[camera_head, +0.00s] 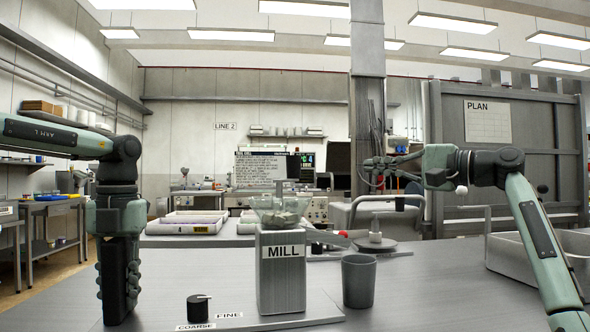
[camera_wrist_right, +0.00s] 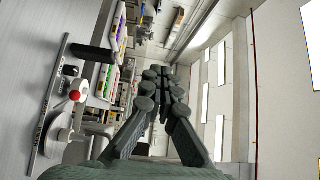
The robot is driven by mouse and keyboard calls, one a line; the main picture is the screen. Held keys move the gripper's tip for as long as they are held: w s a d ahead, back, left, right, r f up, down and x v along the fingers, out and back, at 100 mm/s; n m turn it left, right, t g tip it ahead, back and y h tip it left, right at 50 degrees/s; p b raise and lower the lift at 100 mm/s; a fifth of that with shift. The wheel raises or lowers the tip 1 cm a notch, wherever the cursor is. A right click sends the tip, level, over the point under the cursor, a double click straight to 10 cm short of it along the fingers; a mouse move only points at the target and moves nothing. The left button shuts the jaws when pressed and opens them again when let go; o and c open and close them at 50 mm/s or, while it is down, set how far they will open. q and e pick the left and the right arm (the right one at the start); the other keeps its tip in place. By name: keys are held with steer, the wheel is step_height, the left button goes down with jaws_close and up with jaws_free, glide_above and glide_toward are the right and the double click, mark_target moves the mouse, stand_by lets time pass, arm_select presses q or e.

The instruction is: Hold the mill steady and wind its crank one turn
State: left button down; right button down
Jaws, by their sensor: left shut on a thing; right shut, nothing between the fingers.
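The mill (camera_head: 282,272) is a grey upright block with a MILL label and a clear bowl of pale pieces on top. It stands upright on the bench. I cannot make out its crank clearly. My left gripper (camera_head: 118,310) points down left of the mill, apart from it in the picture. My right gripper (camera_head: 372,172) is raised behind and right of the mill, pointing left. It is shut and empty; its closed fingers also show in the right wrist view (camera_wrist_right: 165,85).
A black dial (camera_head: 198,308) sits by COARSE and FINE labels. A grey cup (camera_head: 358,282) stands right of the mill. Behind it is a round metal plate (camera_head: 376,246) with a knob. A grey bin (camera_head: 530,262) is at right.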

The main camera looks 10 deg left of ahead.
steer(key=s+a+f+m+t+h, duration=0.2)
steer(key=s+a+f+h, duration=0.1)
steer(key=s+a+h, duration=0.25)
steer(key=m+t+h, duration=0.4)
steer(key=m+t, duration=0.2)
glide_toward(299, 165)
steer(key=s+d, duration=0.4)
steer(key=d, duration=0.2)
steer(key=s+a+x, duration=0.1)
steer(key=a+x, duration=0.1)
steer(key=x, duration=1)
steer(key=shift+w+a, duration=0.3)
steer(key=shift+a, duration=0.05)
steer(key=shift+y, duration=0.45)
steer(key=shift+w+a+f+n+g+y, duration=0.15)
steer(key=shift+w+a+n+g+y, duration=0.1)
steer(key=shift+n+g+y, duration=0.45)
steer(key=shift+n+y, duration=0.3)
steer(key=shift+y, duration=0.2)
steer(key=shift+w+a+n+g+y, duration=0.1)
steer(key=shift+a+n+g+y, duration=0.1)
steer(key=shift+n+g+y, duration=0.3)
